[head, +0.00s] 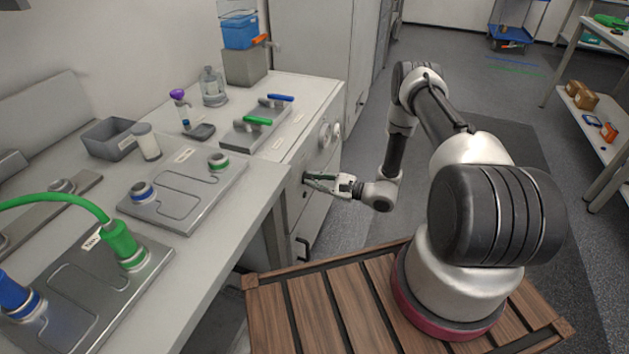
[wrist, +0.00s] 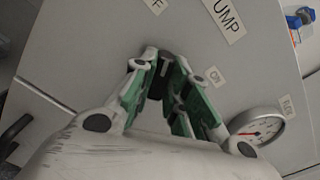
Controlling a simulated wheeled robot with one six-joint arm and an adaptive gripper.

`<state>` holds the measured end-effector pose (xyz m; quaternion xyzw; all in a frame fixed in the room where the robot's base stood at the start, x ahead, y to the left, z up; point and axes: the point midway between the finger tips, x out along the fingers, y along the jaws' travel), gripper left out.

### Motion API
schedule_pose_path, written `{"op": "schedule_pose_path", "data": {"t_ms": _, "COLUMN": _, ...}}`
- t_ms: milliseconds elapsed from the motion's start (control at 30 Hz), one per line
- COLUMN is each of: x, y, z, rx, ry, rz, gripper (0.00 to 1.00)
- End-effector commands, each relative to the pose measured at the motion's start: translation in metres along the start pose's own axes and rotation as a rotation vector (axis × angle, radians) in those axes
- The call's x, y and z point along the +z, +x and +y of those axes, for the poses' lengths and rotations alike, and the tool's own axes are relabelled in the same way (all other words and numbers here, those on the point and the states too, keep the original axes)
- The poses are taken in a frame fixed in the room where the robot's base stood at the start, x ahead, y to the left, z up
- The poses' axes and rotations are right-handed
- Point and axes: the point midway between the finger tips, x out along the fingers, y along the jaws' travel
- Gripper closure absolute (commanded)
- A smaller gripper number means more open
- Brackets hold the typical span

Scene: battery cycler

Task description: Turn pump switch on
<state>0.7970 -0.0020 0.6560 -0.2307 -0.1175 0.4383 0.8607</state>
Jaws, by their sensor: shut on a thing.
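The pump switch (wrist: 158,80) is a dark knob on the grey front panel of the cabinet, below a label reading "UMP" (wrist: 226,18) in the wrist view. My gripper (head: 308,178) reaches the panel from the right in the head view. In the wrist view my gripper (wrist: 162,85) has its green-padded fingers on both sides of the knob, shut on it. The fingers hide much of the knob. A small label (wrist: 215,76), perhaps "ON", sits to its right, and one ending in "F" (wrist: 155,5) sits above.
A round gauge with a red needle (wrist: 256,126) is right of the switch. Valves with green (head: 257,120) and blue (head: 281,98) handles stand on the bench above. A drawer handle (head: 301,248) is below the panel. Open floor lies behind my arm.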

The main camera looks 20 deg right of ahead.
Motion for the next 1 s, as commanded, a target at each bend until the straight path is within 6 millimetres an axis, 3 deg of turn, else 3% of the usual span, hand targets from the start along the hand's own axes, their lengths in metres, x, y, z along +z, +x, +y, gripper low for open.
{"op": "schedule_pose_path", "data": {"t_ms": 433, "x": 0.0, "y": -0.0002, "z": 0.0002, "rx": 0.001, "ry": 0.111, "rz": 0.0, "gripper": 1.0}}
{"op": "schedule_pose_path", "data": {"t_ms": 1000, "x": -0.0003, "y": -0.0004, "z": -0.0003, "rx": 0.001, "ry": 0.62, "rz": 0.0, "gripper": 1.0}}
